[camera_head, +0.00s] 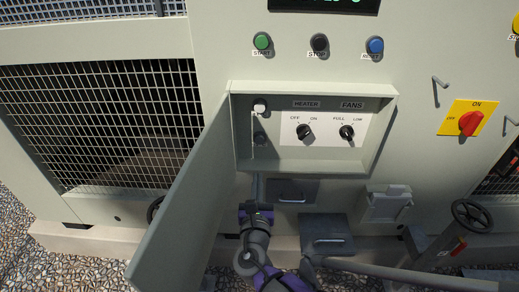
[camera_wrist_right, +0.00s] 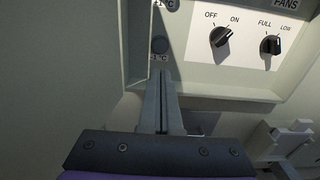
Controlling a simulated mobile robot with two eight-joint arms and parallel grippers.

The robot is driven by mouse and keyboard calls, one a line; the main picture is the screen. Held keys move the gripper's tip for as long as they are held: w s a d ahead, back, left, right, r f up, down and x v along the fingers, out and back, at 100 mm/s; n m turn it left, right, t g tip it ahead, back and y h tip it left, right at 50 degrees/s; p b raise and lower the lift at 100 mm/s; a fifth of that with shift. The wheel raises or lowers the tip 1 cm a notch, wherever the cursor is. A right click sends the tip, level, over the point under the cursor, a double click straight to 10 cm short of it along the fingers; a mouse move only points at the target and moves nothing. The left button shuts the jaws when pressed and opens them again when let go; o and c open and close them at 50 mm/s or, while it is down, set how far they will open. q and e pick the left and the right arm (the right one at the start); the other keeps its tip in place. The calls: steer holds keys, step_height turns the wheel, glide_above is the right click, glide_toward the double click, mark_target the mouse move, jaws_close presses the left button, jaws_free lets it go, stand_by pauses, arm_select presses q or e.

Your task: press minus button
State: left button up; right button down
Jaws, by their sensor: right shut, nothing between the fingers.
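The minus button (camera_head: 260,138) is a dark round button at the left inside the open control box. In the right wrist view it shows as a dark disc (camera_wrist_right: 159,45), with a "-1°C" label just under it. A white button (camera_head: 260,105) sits above it in the head view. My right gripper (camera_head: 255,181) is shut and empty, pointing up at the box from below. In the right wrist view its fingertips (camera_wrist_right: 160,72) appear just below the label, apart from the button in the picture; the depth gap is hard to tell. My left gripper is not in view.
The box door (camera_head: 185,195) hangs open at the left, close to my right arm. A heater knob (camera_head: 304,132) and a fans knob (camera_head: 347,132) are to the right. Green (camera_head: 262,41), black (camera_head: 319,42) and blue (camera_head: 375,45) buttons are above the box.

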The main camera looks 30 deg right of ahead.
mark_target(260, 141)
steer(key=x, duration=1.4)
steer(key=shift+d+b, duration=0.1)
steer(key=shift+b, duration=0.25)
